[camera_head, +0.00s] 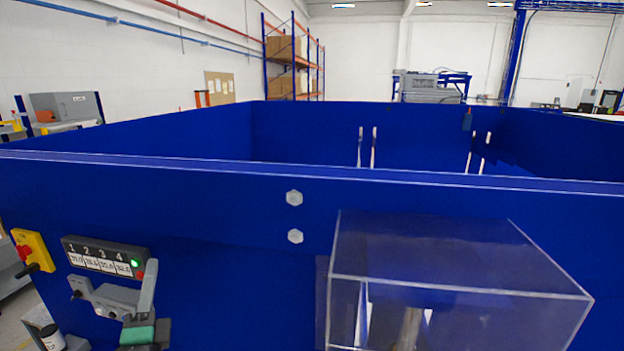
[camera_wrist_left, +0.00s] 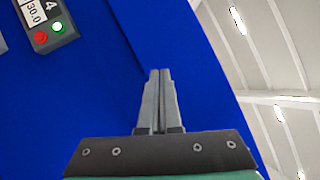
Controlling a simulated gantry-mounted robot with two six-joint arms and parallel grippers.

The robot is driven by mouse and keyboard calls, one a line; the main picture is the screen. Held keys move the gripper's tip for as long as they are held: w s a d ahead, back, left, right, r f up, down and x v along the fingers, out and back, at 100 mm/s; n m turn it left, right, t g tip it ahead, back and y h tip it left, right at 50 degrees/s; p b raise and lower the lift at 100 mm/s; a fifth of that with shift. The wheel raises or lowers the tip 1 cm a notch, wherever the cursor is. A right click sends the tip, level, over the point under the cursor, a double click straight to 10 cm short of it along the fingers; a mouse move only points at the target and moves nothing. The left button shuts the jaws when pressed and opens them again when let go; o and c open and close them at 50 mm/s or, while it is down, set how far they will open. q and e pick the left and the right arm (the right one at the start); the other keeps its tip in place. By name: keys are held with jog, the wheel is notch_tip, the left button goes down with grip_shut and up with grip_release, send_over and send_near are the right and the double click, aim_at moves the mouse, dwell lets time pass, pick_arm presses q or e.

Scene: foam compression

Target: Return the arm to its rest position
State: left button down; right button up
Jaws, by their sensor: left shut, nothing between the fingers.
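My left gripper (camera_head: 152,264) is at the lower left in the head view, in front of the blue machine wall (camera_head: 220,280). Its grey fingers point up and overlap the right end of the control box (camera_head: 105,255). In the left wrist view my left gripper (camera_wrist_left: 160,72) has its two fingers together with nothing between them. The control box (camera_wrist_left: 45,22) shows there at the upper left, apart from the fingertips in the picture. It has a lit green button (camera_wrist_left: 57,27) and a red button (camera_wrist_left: 40,38). My right gripper is not in view.
A clear box-shaped cover (camera_head: 460,260) projects from the blue wall at the lower right. A yellow plate with a red switch (camera_head: 30,250) is at the far left. Two bolt heads (camera_head: 294,198) sit mid-wall. A shelf rack (camera_head: 292,60) stands far behind.

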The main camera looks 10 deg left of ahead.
pick_arm(q)
jog(key=s+d+r+n+t+h+p, duration=0.15)
jog(key=d+r, duration=0.25)
jog(key=r, duration=0.4)
jog(key=s+d+r+n+t, duration=0.1)
jog(key=d+r+n+t, duration=0.2)
jog(key=r, duration=0.4)
jog(key=s+d+r+n+t+h+p, duration=0.1)
jog(key=s+d+r+n+t+h, duration=0.3)
jog(key=s+d+r+n+h, duration=0.5)
jog(key=s+d+r+h, duration=0.2)
jog(key=d+r, duration=0.1)
jog(key=r, duration=0.1)
jog(key=shift+s+r+n, duration=0.35)
jog(key=shift+s, duration=0.05)
jog(key=shift+d+h, duration=0.1)
jog(key=shift+h, duration=0.15)
